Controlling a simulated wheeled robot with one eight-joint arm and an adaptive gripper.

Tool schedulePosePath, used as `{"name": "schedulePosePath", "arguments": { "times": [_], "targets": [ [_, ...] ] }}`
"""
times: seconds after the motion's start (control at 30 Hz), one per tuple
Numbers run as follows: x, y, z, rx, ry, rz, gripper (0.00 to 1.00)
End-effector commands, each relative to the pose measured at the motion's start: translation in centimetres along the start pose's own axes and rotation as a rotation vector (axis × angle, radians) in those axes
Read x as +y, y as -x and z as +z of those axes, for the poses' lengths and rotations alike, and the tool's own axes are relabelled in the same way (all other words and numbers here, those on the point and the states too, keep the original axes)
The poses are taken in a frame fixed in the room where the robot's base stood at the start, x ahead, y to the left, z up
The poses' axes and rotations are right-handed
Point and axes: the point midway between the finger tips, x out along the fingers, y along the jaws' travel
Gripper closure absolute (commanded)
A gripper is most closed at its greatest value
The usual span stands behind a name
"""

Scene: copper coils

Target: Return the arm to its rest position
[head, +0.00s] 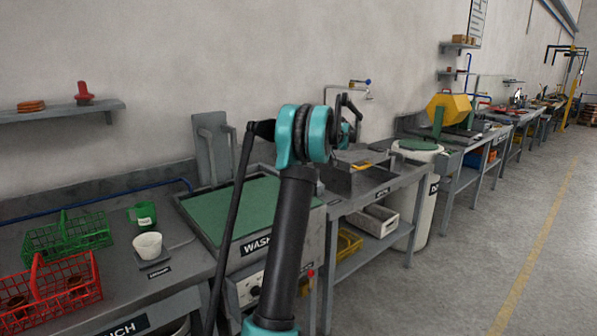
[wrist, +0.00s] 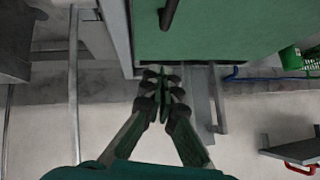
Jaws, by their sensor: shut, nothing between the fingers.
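My arm rises in the middle of the head view, with a teal joint at its top. My gripper (wrist: 163,78) shows in the wrist view with its fingers together and nothing between them. Beyond the fingers lies the green top of the washer (wrist: 200,30), and the pale wall fills the lower part. In the head view, the washer (head: 232,212) is left of my arm and partly behind it. The gripper itself is mostly hidden there behind the teal joint.
On the left bench stand a red basket (head: 55,292) with copper coils, a green basket (head: 68,236), a green jug (head: 142,214) and a white cup (head: 148,245). A wall shelf (head: 60,112) is above. A white drum (head: 417,160) stands right. The right floor is clear.

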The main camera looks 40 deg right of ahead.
Motion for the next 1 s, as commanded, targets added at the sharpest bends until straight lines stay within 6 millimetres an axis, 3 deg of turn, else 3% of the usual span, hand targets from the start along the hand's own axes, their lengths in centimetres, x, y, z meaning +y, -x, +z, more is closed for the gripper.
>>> {"name": "schedulePosePath", "arguments": {
  "times": [0.1, 0.3, 0.57, 0.67, 0.77, 0.87, 1.0],
  "targets": [
    [-0.1, 2.1, -0.1, 0.001, 0.000, 0.000, 1.00],
    [-0.1, 4.0, -0.1, 0.001, 0.000, -0.001, 1.00],
    [-0.2, 4.4, -0.1, 0.001, 0.001, -0.001, 1.00],
    [-1.2, 3.9, -0.1, -0.009, 0.001, -0.004, 1.00],
    [-4.5, 2.2, 0.1, -0.041, -0.001, -0.014, 1.00],
    [-9.9, -0.3, 1.0, -0.095, -0.005, -0.022, 1.00],
    [-18.8, -3.5, 3.9, -0.182, -0.009, -0.022, 1.00]
  ]
}}
